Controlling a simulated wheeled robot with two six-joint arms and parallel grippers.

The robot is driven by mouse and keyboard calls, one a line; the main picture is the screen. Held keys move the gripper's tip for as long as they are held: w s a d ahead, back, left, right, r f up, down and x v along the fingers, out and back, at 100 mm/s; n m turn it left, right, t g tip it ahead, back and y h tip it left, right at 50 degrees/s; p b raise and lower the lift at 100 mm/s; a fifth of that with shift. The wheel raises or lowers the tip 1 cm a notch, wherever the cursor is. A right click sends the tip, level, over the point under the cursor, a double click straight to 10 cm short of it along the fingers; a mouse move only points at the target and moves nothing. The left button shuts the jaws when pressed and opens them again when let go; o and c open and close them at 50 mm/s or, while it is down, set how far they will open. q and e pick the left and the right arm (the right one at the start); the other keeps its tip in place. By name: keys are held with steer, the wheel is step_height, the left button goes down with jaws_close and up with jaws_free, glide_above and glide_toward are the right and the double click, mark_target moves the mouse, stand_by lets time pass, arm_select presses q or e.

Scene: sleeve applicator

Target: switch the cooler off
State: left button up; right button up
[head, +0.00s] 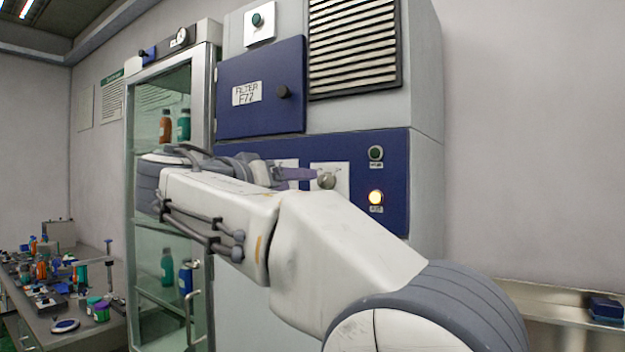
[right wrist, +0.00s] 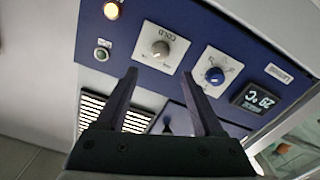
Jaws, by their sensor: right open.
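The cooler is a tall grey cabinet with a dark blue control panel (head: 393,165). A grey knob (head: 327,180) on a white plate is on the panel; it also shows in the right wrist view (right wrist: 160,48), with small lettering like "COLD". A blue knob (right wrist: 214,75) on a second white plate is beside it. An amber lamp (head: 376,197) glows below a dark green round button (head: 376,153); the lamp also shows in the wrist view (right wrist: 111,10). My right gripper (right wrist: 160,74) is open and empty, its fingers pointing at the panel near the grey knob, apparently not touching it.
A dark display (right wrist: 258,95) is beside the blue knob. Above the panel are a blue door (head: 262,85) and a louvred vent (head: 353,45). A glass-doored cabinet (head: 170,90) with bottles stands left. A cluttered bench (head: 100,335) is far left; a metal counter (head: 560,310) is right.

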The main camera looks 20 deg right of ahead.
mark_target(322, 180)
steer(key=p+x, duration=0.2)
steer(key=x, duration=0.5)
steer(key=shift+d+r, duration=0.1)
steer(key=shift+d, duration=0.05)
steer(key=shift+w+d+p, duration=0.3)
steer(key=shift+w+d, duration=0.05)
jaws_close()
